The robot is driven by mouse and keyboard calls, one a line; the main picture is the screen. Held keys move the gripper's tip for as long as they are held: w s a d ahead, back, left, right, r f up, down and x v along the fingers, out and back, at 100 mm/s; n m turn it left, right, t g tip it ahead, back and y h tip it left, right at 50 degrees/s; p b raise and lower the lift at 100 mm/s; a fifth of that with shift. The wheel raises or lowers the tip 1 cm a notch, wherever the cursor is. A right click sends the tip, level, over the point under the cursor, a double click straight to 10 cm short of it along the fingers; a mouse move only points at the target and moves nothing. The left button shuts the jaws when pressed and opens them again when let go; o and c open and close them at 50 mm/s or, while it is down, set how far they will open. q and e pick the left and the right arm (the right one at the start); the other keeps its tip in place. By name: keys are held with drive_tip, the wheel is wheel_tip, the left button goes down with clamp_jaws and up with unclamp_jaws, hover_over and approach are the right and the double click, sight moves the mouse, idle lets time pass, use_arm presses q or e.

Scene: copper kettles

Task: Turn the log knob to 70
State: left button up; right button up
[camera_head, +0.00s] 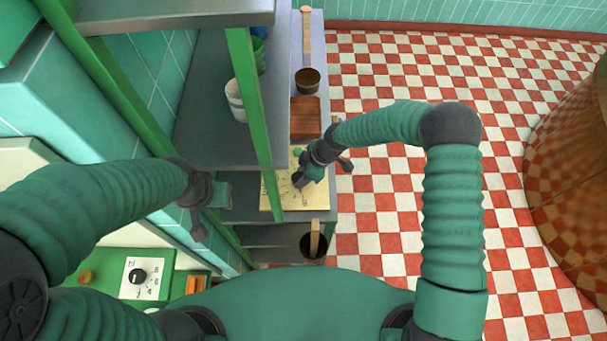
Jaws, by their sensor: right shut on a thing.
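A pale yellow board (272,197) with dark markings lies on the narrow grey shelf in the middle of the view. My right gripper (299,182) reaches over it from the right and is shut on a small dark knob at the board. The jaws hide most of this knob, and I cannot read its setting. My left gripper (204,212) hangs at the left beside the green shelf post, away from the board. I see nothing in it, and its jaw opening is unclear. Another black knob (137,276) sits on a white numbered plate at the lower left, untouched.
Green posts (250,95) and grey shelves stand left of the board. A brown box (305,118), a brown pot (307,81), a white cup (235,100) and a dark pot (313,245) are near. A large copper vessel (570,165) stands right; checkered floor lies clear between.

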drive_tip(key=m, duration=0.2)
drive_tip(key=m+t+b, duration=0.1)
drive_tip(key=m, duration=0.1)
drive_tip(key=a+m+t+h+b, duration=0.1)
drive_tip(key=m, duration=0.1)
drive_tip(key=shift+s, duration=0.15)
drive_tip(key=m+t+b, duration=0.1)
drive_tip(key=m, duration=0.2)
drive_tip(key=shift+r+h, duration=0.1)
drive_tip(key=shift+h, duration=0.3)
drive_tip(key=shift+m, duration=0.6)
drive_tip(key=shift+r+h, duration=0.1)
drive_tip(key=shift+h, duration=0.2)
